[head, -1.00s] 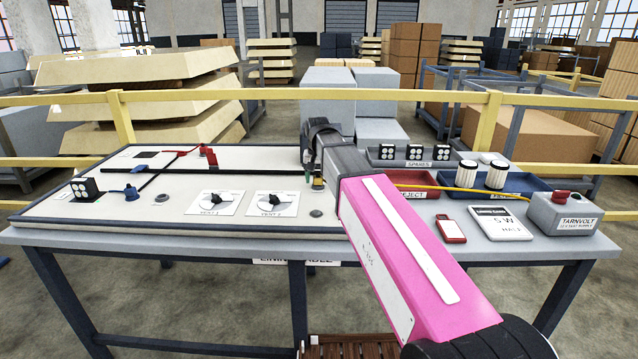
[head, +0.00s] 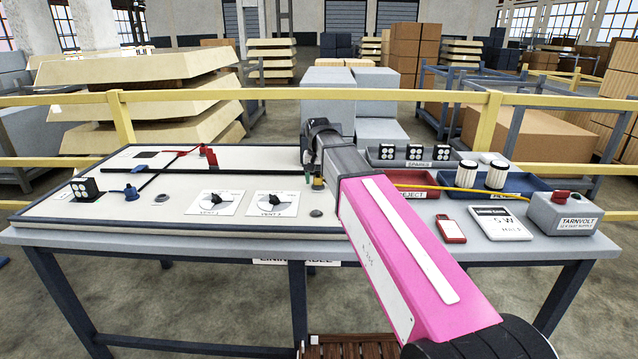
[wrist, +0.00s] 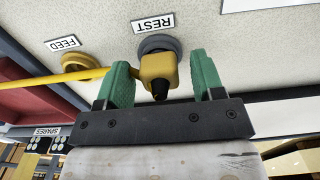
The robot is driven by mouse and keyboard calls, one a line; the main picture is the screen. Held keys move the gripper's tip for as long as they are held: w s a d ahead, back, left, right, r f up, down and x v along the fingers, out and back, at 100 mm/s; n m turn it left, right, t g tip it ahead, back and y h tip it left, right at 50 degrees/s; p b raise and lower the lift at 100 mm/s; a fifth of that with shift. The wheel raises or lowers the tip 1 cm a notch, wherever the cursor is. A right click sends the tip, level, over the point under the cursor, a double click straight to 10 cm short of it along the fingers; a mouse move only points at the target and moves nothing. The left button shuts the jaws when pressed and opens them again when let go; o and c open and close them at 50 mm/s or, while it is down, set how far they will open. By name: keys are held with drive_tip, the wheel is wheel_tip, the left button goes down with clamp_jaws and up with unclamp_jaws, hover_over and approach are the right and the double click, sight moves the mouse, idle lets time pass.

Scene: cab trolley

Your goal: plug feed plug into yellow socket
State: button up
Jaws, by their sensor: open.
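The yellow feed plug (wrist: 157,70) with a dark tip sits at the grey socket labelled REST (wrist: 158,44) in the wrist view. The yellow socket labelled FEED (wrist: 82,62) is to its left, with the yellow cable (wrist: 60,76) running across in front of it. My gripper (wrist: 160,78) is open, its green fingers on either side of the plug, with a visible gap at the right finger; contact at the left finger is unclear. In the head view my gripper (head: 314,178) is low over the board's right end, and my arm hides most of the plug and sockets.
The supply box (head: 564,214) stands at the table's right, the cable running from it past a red tray (head: 415,194) and a blue tray (head: 530,185). The panel board (head: 150,215) with dials and wiring fills the left. A phone-like red device (head: 450,229) lies in front.

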sight(319, 177)
clamp_jaws()
drive_tip(key=shift+r, duration=0.15)
drive_tip(key=shift+r, duration=2.85)
drive_tip(key=shift+d, duration=0.1)
